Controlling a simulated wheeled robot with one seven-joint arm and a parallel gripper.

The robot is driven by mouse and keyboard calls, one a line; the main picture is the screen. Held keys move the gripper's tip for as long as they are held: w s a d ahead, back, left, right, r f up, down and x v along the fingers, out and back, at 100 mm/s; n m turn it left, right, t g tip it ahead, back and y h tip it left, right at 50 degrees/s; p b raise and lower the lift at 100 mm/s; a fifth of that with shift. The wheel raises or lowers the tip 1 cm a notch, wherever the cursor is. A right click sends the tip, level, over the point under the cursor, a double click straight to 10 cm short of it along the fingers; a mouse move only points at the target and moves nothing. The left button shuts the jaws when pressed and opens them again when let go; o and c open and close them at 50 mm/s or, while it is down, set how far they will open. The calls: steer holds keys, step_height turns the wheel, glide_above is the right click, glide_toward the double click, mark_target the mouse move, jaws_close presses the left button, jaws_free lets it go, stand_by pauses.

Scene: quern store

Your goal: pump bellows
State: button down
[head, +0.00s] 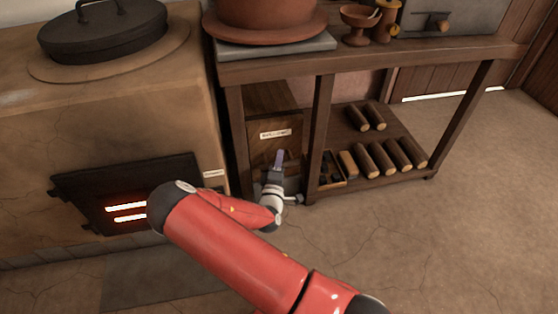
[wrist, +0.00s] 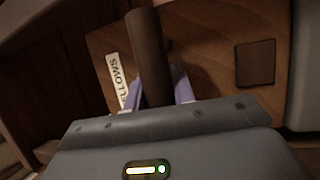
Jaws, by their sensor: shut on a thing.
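My gripper (wrist: 158,90) is shut on this handle, one pale finger on each side. In the head view my gripper (head: 279,163) is at the bellows' front, and the handle there is mostly hidden by it.
The clay stove (head: 120,120) stands at left, its dark fire door (head: 130,185) showing glowing slots. A wooden table (head: 400,57) with pottery is at right, with logs (head: 385,158) on its low shelf. Table legs stand close beside the bellows. The floor (head: 430,240) at right is clear.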

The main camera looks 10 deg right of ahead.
steer(key=c, duration=1.2)
jaws_free()
steer(key=shift+s, duration=0.1)
steer(key=shift+o, duration=0.2)
steer(key=shift+s, duration=0.1)
steer(key=v, duration=0.7)
steer(key=shift+s+a, duration=0.15)
steer(key=shift+s, duration=0.15)
steer(key=shift+f, duration=0.15)
